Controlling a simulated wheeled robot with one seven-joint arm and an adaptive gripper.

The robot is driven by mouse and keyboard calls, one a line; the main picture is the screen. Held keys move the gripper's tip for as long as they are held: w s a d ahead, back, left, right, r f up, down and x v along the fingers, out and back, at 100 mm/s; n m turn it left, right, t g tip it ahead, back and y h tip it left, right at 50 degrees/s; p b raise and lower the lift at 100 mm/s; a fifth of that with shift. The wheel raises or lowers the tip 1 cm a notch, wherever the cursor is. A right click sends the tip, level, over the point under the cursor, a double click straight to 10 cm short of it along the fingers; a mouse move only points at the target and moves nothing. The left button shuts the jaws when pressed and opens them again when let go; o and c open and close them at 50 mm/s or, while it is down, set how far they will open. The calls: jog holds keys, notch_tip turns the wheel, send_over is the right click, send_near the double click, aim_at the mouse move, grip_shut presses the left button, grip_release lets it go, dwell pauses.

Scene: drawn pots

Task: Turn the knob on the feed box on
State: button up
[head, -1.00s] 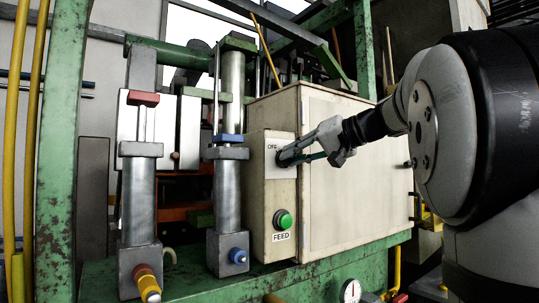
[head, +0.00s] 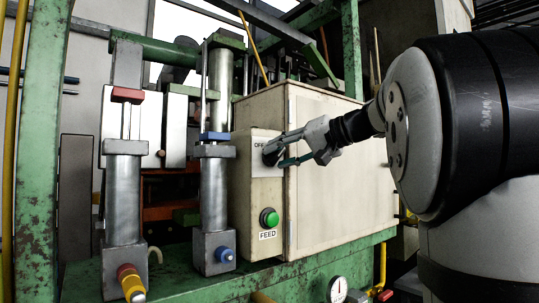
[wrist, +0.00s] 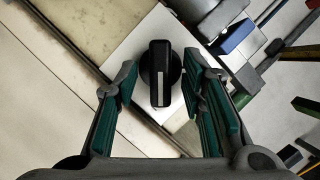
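The feed box (head: 262,205) is a narrow cream box with a "FEED" label and a green button (head: 269,217). A white plate (head: 262,170) near its top carries a partly covered label, seemingly "OFF". The black knob (wrist: 160,72) on this plate has a raised bar with a white line, upright in the wrist view. In the head view the knob (head: 268,158) is largely hidden by my gripper (head: 276,150). In the wrist view my gripper (wrist: 158,80) is open, one teal-padded finger on each side of the knob, with a visible gap on both sides.
A larger cream cabinet (head: 340,180) adjoins the feed box on the right. Two metal cylinders stand to the left, one with a blue collar (head: 214,136), one with a red block (head: 127,95). A green frame post (head: 45,150) is further left. A gauge (head: 338,289) is below.

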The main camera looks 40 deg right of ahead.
jog(key=shift+s, duration=0.1)
jog(key=v, duration=1.2)
jog(key=s+a+f+n+g+y+p, duration=0.1)
jog(key=s+a+f+g, duration=0.15)
jog(key=a+f, duration=0.65)
jog(key=s+a+f+g+p, duration=0.15)
jog(key=a+f+g, duration=0.25)
jog(key=a+f, duration=0.45)
jog(key=s+a+f+n+g+h+p, duration=0.1)
jog(key=s+a+f+n+h, duration=0.1)
jog(key=s+f, duration=0.4)
jog(key=s+a+f+n+g+h, duration=0.2)
jog(key=s+a+f, duration=0.4)
jog(key=f, duration=0.4)
jog(key=shift+s+a+f+n+h+p, duration=0.2)
jog(key=shift+s+a+n+h+p, duration=0.25)
jog(key=shift+s+h, duration=0.35)
